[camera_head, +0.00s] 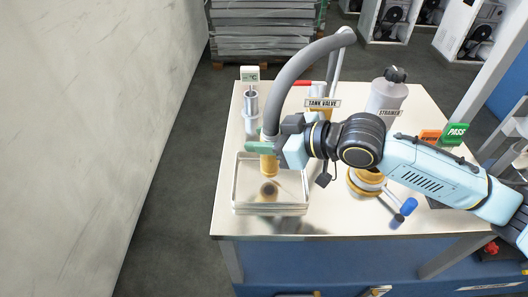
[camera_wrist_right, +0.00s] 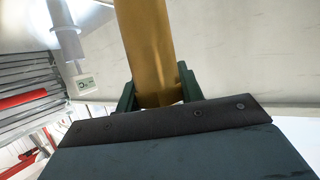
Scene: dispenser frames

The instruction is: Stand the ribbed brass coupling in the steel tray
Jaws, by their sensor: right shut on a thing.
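The brass coupling (camera_head: 268,163) is upright in my right gripper (camera_head: 262,147), over the steel tray (camera_head: 238,209). In the right wrist view the coupling (camera_wrist_right: 149,45) stands between the green fingers, which are shut on it. Its ribs cannot be made out. The tray is a shallow rectangular metal box at the table's left front. A dark round reflection or shadow shows on the tray floor below the coupling. Whether the coupling's lower end touches the tray floor is hard to tell; it looks raised. My left gripper is not in view.
Behind the tray stands a steel cylinder with a display (camera_head: 250,105). A thick grey hose (camera_head: 300,65) arches above my gripper. A strainer canister (camera_head: 386,100), a brass-and-white round part (camera_head: 365,181) and a blue-handled tool (camera_head: 405,211) are on the right. The table front is clear.

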